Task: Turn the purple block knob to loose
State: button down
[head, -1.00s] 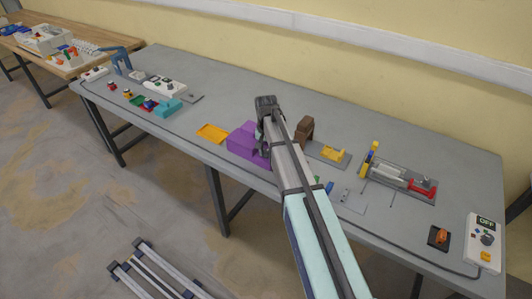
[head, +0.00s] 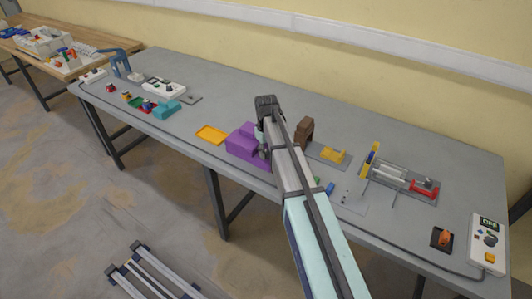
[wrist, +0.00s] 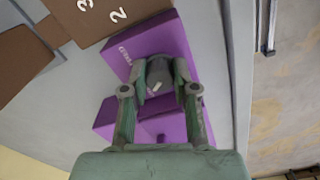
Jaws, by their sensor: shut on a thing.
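The purple block (head: 241,143) sits near the front edge of the grey table in the head view. It also shows in the wrist view (wrist: 168,36), with faint lettering along its top face. My gripper (wrist: 158,82) is over the block, its two fingers shut on a dark grey knob (wrist: 158,70) with a small light mark. In the head view my gripper (head: 265,152) is at the right side of the block, and my arm hides part of the block and the knob.
A yellow tray (head: 211,135) lies left of the block. A brown block (head: 304,131) stands to the right, close behind my arm. A yellow piece on a plate (head: 333,156) and a grey fixture with a red handle (head: 424,188) are farther right. Table left of the yellow tray is partly clear.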

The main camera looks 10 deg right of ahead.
aim_at(266, 152)
jog(key=shift+n, duration=0.5)
jog(key=c, duration=0.9)
grip_release()
notch_tip(266, 152, up, 12)
jog(key=shift+f, duration=0.1)
